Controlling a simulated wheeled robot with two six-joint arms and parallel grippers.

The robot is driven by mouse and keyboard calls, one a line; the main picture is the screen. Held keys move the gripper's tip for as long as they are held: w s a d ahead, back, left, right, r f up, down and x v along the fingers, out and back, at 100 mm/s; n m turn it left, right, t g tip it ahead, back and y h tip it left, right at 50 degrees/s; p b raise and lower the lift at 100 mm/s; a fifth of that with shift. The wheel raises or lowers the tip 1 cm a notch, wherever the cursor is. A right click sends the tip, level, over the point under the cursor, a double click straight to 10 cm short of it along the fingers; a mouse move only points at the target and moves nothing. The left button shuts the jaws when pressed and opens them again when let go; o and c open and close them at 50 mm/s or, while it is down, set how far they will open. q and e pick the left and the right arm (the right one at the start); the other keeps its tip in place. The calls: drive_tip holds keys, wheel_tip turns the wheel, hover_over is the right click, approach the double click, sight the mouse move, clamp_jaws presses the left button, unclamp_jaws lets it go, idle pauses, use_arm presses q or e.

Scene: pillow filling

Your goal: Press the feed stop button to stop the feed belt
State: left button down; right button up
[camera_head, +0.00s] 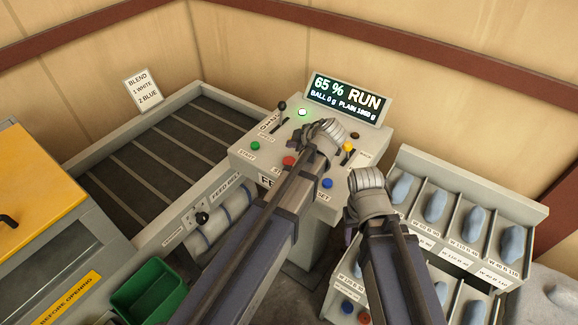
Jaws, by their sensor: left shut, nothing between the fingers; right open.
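The control console (240,157) stands in the middle. A red button (289,160) sits on its front part; its label is mostly hidden by my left arm, with only an "S" showing. A green button (255,146) labelled START is to its left and a blue button (327,183) to its right. My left gripper (328,130) is shut and empty, over the console, beyond the red button; contact cannot be told. My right gripper (368,180) is open and empty, right of the console's front corner. The feed belt (165,155) lies to the left.
The display (346,99) reads 65 % RUN. A yellow button (348,146), a lit green lamp (302,112) and a black-knobbed lever (282,105) are on the console. A rack (470,170) of pale blue pieces stands right. A green bin (148,290) is front left.

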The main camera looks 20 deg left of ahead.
sight(292, 162)
use_arm(q)
drive_tip(key=shift+f+b, duration=1.65)
drive_tip(key=shift+f, duration=0.5)
use_arm(e)
drive_tip(key=shift+f, duration=2.15)
drive_tip(key=shift+f, duration=0.1)
use_arm(q)
drive_tip(key=shift+f+b, duration=0.4)
use_arm(e)
drive_tip(key=shift+f, duration=0.35)
use_arm(q)
drive_tip(key=shift+f+b, duration=0.5)
use_arm(e)
drive_tip(key=shift+f, duration=0.5)
use_arm(q)
drive_tip(key=shift+r, duration=0.1)
use_arm(e)
drive_tip(key=shift+r, duration=0.15)
use_arm(q)
drive_tip(key=shift+r+p, duration=0.85)
drive_tip(key=shift+p, duration=0.1)
use_arm(e)
drive_tip(key=shift+r, duration=0.8)
use_arm(q)
wheel_tip(292, 162, up, 5)
drive_tip(key=p, duration=0.5)
use_arm(e)
wheel_tip(292, 162, up, 5)
